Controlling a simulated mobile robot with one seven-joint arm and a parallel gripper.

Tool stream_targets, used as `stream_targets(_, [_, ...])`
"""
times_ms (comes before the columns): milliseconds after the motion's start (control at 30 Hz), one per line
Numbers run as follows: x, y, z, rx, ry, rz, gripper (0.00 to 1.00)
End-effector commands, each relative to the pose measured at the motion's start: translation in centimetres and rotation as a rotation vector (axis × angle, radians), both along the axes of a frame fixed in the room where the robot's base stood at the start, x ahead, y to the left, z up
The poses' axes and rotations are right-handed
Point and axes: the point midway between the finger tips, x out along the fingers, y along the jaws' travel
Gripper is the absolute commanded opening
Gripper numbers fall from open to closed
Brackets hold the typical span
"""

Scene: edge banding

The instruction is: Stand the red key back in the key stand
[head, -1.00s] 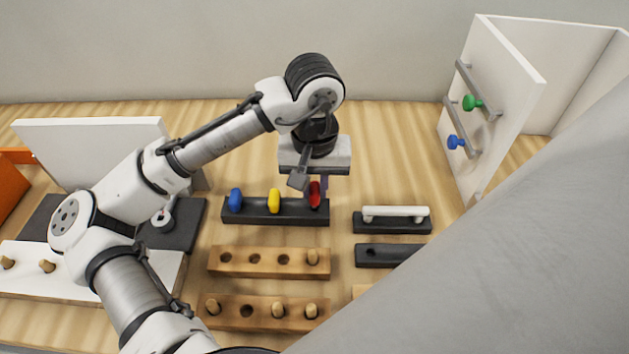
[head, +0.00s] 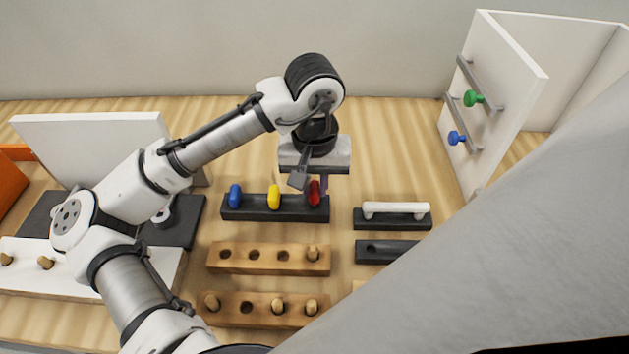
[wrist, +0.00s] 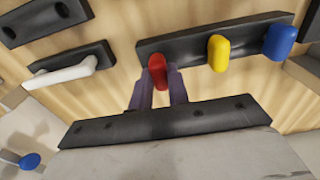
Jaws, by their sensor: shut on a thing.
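The red key (head: 314,193) is upright at the right end of the black key stand (head: 253,208). The red key also shows in the wrist view (wrist: 158,71), at the left end of the stand (wrist: 183,48). My gripper (head: 319,188) is above that end of the stand, and its fingers (wrist: 157,88) are shut on the red key. The key's lower end is hidden, so I cannot tell how deep it sits. A blue key (head: 235,196) and a yellow key (head: 274,197) stand in the same stand, to the left in the head view.
A black block with a white handle (head: 396,209) is to the right of the stand. Wooden peg blocks (head: 231,259) lie in front. A white panel with green (head: 473,98) and blue knobs stands at the right. Bare table lies behind the stand.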

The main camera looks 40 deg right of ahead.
Motion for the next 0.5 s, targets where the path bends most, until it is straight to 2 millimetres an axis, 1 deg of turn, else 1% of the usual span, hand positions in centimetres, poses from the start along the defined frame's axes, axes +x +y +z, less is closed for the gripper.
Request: stream_targets(500, [-0.02, 0.01, -0.68, 0.001, 0.001, 0.000, 0.00])
